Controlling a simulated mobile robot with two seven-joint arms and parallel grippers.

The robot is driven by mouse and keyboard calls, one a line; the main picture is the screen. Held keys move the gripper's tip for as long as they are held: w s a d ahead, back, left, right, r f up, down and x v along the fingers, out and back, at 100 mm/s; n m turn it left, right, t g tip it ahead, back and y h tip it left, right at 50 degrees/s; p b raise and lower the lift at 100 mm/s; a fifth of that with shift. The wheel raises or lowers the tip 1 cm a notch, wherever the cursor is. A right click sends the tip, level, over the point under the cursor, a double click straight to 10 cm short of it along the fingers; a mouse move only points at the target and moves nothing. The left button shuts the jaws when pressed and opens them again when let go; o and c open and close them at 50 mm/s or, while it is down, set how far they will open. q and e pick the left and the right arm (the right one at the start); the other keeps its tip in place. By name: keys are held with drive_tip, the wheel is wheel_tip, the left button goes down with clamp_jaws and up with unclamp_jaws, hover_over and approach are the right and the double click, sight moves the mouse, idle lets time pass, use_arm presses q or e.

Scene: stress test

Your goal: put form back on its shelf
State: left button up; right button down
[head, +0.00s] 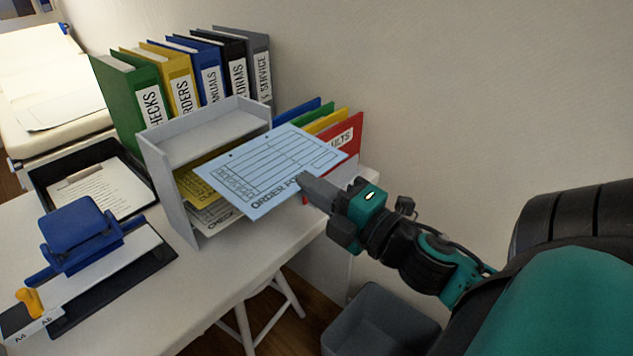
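A light blue form (278,165) with a printed grid and the heading "ORDER FO…" is held in the air, tilted, in front of the grey paper shelf (166,190). My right gripper (312,190) is shut on the form's lower right edge, covering the end of its heading. The form hides much of the shelf's front right. The shelf's upper level looks empty where visible. Below, a yellow sheet (197,180) and white-grey sheets, one marked "CHECK…", lie on lower levels. I cannot tell whether the form touches the shelf. My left gripper is not in view.
Several labelled binders (172,80) stand behind the shelf, and coloured folders (345,138) stand to its right. A blue hole punch (80,232) and a black tray (48,180) with a clipboard are at left. A grey bin (375,325) stands below the table's right end.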

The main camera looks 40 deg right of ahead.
sight(288, 171)
drive_tip(key=shift+w+a, duration=0.2)
drive_tip(key=shift+w, duration=2.55)
drive_tip(key=shift+w+a, duration=0.15)
drive_tip(key=shift+w, duration=1.6)
drive_tip(key=shift+w+p, duration=0.55)
drive_tip(key=shift+p, duration=0.05)
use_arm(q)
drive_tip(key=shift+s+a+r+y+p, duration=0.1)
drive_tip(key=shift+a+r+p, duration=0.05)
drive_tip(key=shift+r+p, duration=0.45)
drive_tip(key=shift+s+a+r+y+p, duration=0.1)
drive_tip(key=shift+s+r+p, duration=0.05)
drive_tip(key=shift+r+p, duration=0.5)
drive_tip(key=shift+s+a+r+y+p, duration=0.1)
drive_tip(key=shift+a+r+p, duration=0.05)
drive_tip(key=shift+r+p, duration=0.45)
use_arm(e)
drive_tip(key=shift+g, duration=0.5)
drive_tip(key=shift+w+a+f, duration=0.1)
drive_tip(key=shift+w+a, duration=0.05)
drive_tip(key=shift+w, duration=1.3)
drive_tip(key=shift+w+a+f, duration=0.1)
drive_tip(key=shift+w, duration=1.3)
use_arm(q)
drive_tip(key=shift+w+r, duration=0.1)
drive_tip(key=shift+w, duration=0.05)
use_arm(e)
drive_tip(key=shift+w, duration=0.25)
